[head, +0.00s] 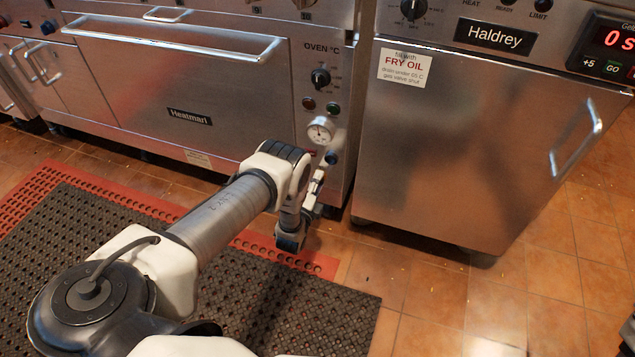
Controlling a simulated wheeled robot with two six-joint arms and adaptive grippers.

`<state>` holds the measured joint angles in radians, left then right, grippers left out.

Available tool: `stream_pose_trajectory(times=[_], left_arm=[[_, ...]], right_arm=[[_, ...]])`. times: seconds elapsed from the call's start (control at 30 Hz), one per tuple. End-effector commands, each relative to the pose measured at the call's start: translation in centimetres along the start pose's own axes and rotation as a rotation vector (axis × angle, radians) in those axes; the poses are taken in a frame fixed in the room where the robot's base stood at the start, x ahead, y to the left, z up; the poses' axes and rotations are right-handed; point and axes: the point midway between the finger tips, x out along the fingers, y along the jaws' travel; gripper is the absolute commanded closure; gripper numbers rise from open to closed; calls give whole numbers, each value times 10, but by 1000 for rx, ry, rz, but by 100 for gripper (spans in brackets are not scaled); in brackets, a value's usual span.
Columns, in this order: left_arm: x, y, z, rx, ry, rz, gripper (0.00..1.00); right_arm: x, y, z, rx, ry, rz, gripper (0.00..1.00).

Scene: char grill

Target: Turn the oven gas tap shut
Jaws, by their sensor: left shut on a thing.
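The oven (180,75) is a steel Heatmari unit with its controls in a narrow panel on the right. My left gripper (318,180) is low in front of this panel, below the gauge. Its fingers are shut on the oven gas tap, which is mostly hidden behind my wrist and fingers. I cannot tell the angle of the tap's handle. My right gripper is not in view.
A steel Haldrey fryer (455,145) stands right of the oven across a narrow gap, its door handle (577,138) sticking out. The oven's long door handle (180,40) also juts out. A dark perforated mat (60,240) with a red edge lies on the tiled floor.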

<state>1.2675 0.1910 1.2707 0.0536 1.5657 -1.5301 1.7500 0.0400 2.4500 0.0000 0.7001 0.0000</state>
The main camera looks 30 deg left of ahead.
Motion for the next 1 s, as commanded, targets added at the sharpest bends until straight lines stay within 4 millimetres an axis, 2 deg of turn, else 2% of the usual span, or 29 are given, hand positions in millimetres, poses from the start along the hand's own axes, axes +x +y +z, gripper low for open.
stream_pose_trajectory(times=[0.1, 0.13, 0.17, 0.2, 0.47, 0.57, 0.67, 0.9, 1.0], left_arm=[[1, -1, 0, 0, 1, -2, 97], [1, -1, 0, 0, 1, -2, 52], [1, -1, 0, 0, 1, -2, 41], [1, -1, 0, 0, 1, -2, 38], [0, 0, 0, -1, 1, 0, 38], [-6, 0, 0, -1, 0, 1, 38], [-23, 1, 0, -1, 1, 4, 38], [-84, 1, -1, 0, 2, 4, 38], [-105, 1, -1, 0, 2, 4, 38]], right_arm=[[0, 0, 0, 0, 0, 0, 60], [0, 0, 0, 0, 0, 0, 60], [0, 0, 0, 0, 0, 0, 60], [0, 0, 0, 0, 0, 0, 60], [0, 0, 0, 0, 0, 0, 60], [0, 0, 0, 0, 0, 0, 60], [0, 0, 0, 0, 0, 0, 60], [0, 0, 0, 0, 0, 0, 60], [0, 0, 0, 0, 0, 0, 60]])
